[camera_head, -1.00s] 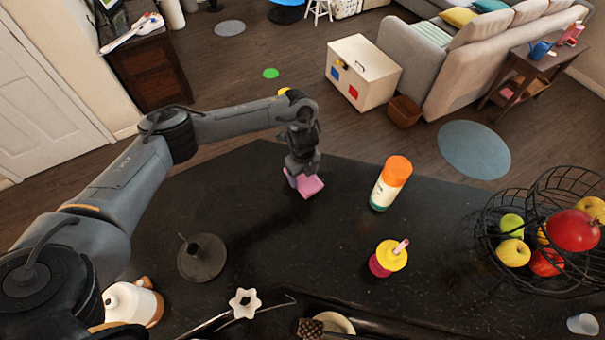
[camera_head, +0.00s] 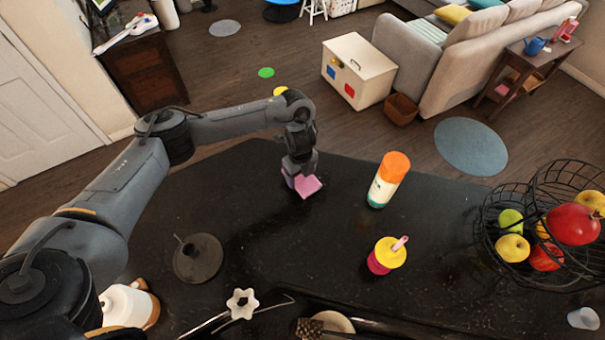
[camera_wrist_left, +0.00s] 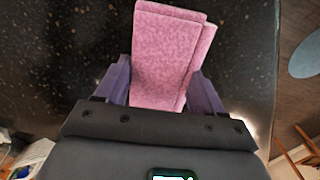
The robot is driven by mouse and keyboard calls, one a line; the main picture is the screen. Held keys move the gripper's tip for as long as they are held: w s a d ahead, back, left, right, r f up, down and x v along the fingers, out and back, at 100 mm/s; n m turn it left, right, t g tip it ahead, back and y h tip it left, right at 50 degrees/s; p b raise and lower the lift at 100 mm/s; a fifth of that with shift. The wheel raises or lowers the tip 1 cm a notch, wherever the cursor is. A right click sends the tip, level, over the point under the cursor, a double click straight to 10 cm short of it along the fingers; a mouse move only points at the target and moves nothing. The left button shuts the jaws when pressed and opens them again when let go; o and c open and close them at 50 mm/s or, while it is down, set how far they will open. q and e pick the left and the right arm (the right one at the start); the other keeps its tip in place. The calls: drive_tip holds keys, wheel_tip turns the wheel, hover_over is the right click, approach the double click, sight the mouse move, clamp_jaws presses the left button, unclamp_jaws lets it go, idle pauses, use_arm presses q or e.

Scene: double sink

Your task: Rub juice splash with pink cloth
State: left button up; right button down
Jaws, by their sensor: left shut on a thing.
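The pink cloth (camera_head: 307,186) is a folded pad near the far edge of the dark countertop. My left gripper (camera_head: 301,179) is shut on it from above. In the left wrist view the pink cloth (camera_wrist_left: 168,58) sits between the two purple fingers of the left gripper (camera_wrist_left: 163,88), over the black speckled counter. The cloth is at or very close to the counter surface; I cannot tell if it presses on it. No juice splash is clearly visible on the dark counter. My right gripper is not in view.
An orange-capped bottle (camera_head: 388,180) stands right of the cloth. A yellow-lidded pink cup (camera_head: 386,255) stands nearer. A wire basket (camera_head: 486,232) with fruit is at the right. A dark round stand (camera_head: 198,258) is at the left, and the sink tap (camera_head: 262,309) is in front.

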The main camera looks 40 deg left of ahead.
use_arm(q)
wheel_tip(320, 180, up, 4)
drive_tip(key=p, duration=0.3)
drive_tip(key=shift+s+a+r, duration=0.1)
drive_tip(key=shift+a, duration=0.05)
wheel_tip(320, 180, up, 4)
drive_tip(key=p, duration=0.4)
drive_tip(key=shift+s, duration=0.1)
